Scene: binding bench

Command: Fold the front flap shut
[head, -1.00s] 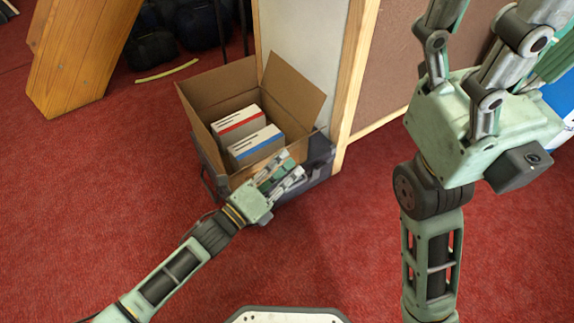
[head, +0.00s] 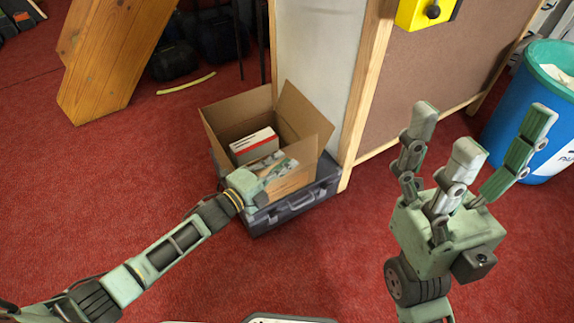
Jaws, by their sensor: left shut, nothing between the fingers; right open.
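An open cardboard box (head: 241,119) sits on a dark hard case, with its left, back and right flaps standing up. Inside is a white carton with a red stripe (head: 256,145). At the front a tan panel, which looks like the front flap (head: 303,162), stands up and hides the inside behind it. My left gripper (head: 276,164) is shut and empty at the box's front side, against or very near this panel; contact is unclear. My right gripper (head: 470,150) is open and empty, raised at the right, well away from the box.
The dark case (head: 292,208) rests on red carpet. A white panel with a wooden post (head: 366,90) stands right behind the box. A blue bin (head: 530,110) is at the right, and a slanted wooden board (head: 105,60) at the left. The carpet in front is clear.

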